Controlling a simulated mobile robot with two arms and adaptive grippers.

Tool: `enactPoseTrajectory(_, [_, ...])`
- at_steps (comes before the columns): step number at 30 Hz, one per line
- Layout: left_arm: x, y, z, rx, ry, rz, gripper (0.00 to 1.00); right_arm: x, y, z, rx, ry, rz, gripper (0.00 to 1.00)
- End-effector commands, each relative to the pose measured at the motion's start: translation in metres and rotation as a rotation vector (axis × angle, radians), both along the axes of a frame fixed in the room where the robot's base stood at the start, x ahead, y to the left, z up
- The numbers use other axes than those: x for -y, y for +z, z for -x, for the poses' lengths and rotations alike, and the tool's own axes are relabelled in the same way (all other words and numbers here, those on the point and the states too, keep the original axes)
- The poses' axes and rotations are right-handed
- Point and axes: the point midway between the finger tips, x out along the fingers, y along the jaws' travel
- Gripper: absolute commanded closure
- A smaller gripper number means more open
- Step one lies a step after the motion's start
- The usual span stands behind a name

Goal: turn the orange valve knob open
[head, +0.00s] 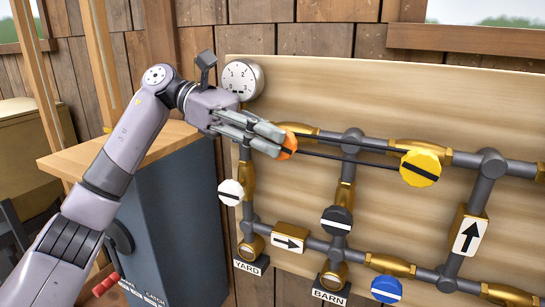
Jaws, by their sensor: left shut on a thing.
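The orange valve knob (289,146) sits on the upper pipe run at the left of the wooden board, just below and right of a round gauge (242,79). My left gripper (277,141) reaches it from the left and is shut on it. The fingers cover much of the knob, and its turn mark is hidden. My right gripper does not show.
A yellow knob (420,168), white knob (231,192), black knob (337,220) and blue knob (386,289) stand out from nearby pipes. Labels read YARD (247,266) and BARN (329,293). A blue-grey cabinet (178,225) stands left of the board.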

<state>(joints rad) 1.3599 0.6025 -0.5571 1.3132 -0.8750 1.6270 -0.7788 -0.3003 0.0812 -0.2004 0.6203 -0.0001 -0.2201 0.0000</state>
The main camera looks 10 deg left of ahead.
Motion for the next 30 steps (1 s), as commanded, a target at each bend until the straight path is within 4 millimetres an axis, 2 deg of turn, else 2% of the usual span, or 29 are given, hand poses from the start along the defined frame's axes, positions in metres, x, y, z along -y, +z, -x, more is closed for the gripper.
enactPoseTrajectory(1, [-0.001, -0.009, 0.0, -0.009, 0.0, 0.04, 1.0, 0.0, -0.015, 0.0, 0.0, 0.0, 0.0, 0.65])
enactPoseTrajectory(3, [-0.001, -0.01, -0.001, -0.019, 0.0, 0.09, 1.0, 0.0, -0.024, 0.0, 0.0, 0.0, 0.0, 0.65])
enactPoseTrajectory(12, [-0.002, -0.009, -0.001, -0.047, 0.0, 0.24, 1.0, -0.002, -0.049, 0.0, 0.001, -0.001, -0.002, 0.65])
enactPoseTrajectory(30, [-0.002, -0.006, -0.001, -0.058, 0.0, 0.295, 1.0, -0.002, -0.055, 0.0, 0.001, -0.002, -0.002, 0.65])
